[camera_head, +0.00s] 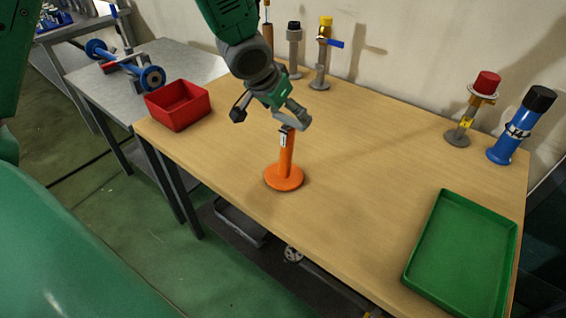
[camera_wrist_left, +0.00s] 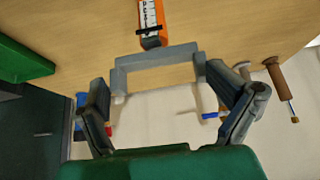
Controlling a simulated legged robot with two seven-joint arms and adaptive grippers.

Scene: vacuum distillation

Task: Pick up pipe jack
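The pipe jack appears to be the orange stand (camera_head: 287,155) with a round base, a white label and a grey forked head, upright near the table's front edge. In the left wrist view its grey U-shaped fork (camera_wrist_left: 157,59) lies ahead, with part of the orange post above it; the base is out of that view. My left gripper (camera_head: 268,108) is just above the jack's head. In the left wrist view the gripper (camera_wrist_left: 157,82) has its fingers spread wide, towards either side of the fork; contact cannot be told. My right gripper is not in view.
A red bin (camera_head: 178,105) stands at the table's left corner and a green tray (camera_head: 462,255) at the right front. Valve pieces (camera_head: 322,55) stand along the back; a red-capped fitting (camera_head: 459,138) and blue cylinder (camera_head: 503,150) stand back right. The table's middle is clear.

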